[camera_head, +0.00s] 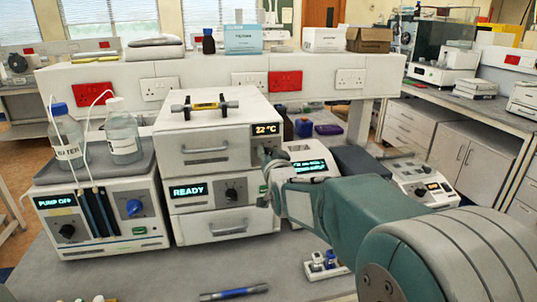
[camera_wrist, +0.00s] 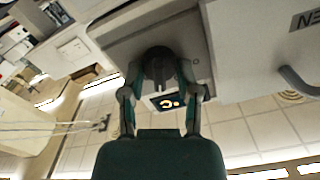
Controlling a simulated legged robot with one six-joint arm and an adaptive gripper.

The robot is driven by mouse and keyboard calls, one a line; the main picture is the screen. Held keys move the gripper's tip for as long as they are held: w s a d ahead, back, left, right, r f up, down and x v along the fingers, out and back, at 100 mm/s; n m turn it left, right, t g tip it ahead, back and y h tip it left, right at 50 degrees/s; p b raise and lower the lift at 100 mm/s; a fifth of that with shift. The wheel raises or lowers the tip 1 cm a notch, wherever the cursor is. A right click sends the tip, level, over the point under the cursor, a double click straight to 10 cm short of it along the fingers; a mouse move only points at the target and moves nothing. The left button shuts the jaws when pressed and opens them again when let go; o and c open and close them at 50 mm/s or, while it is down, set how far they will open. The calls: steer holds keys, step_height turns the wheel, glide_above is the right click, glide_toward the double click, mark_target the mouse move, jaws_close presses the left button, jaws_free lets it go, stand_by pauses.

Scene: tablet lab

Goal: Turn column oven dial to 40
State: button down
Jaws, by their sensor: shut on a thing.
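The column oven (camera_head: 205,145) is the upper white box in the stack on the bench. Its display (camera_head: 268,130) reads 22 °C in orange. My gripper (camera_head: 269,163) reaches it from the right, just below the display, and hides the dial in the head view. In the wrist view the dark round dial (camera_wrist: 158,58) sits between the two fingers of my gripper (camera_wrist: 159,78), which are shut on its sides. The orange display (camera_wrist: 168,101) shows between the fingers, partly covered.
Below the oven is a unit reading READY (camera_head: 190,190) with its own knob. A pump (camera_head: 100,215) with two bottles stands at the left. A vial rack (camera_head: 325,264) and a blue pen-like tool (camera_head: 234,292) lie at the front. A white instrument (camera_head: 310,165) stands close behind my gripper.

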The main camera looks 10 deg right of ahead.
steer(key=shift+f, duration=0.4)
steer(key=shift+c, duration=1.6)
jaws_free()
steer(key=shift+a+r, duration=0.1)
steer(key=shift+r, duration=0.05)
steer(key=shift+r, duration=0.1)
steer(key=s, duration=1.2)
steer(key=s+f+n+g, duration=0.1)
steer(key=s+f+g, duration=0.2)
steer(key=s, duration=0.5)
steer(key=s+f+n+g, duration=0.1)
steer(key=s+f+g, duration=0.2)
steer(key=s+g, duration=0.2)
steer(key=s+f+n+g, duration=0.2)
steer(key=s+f+g, duration=0.2)
steer(key=s, duration=0.7)
steer(key=shift+s, duration=0.3)
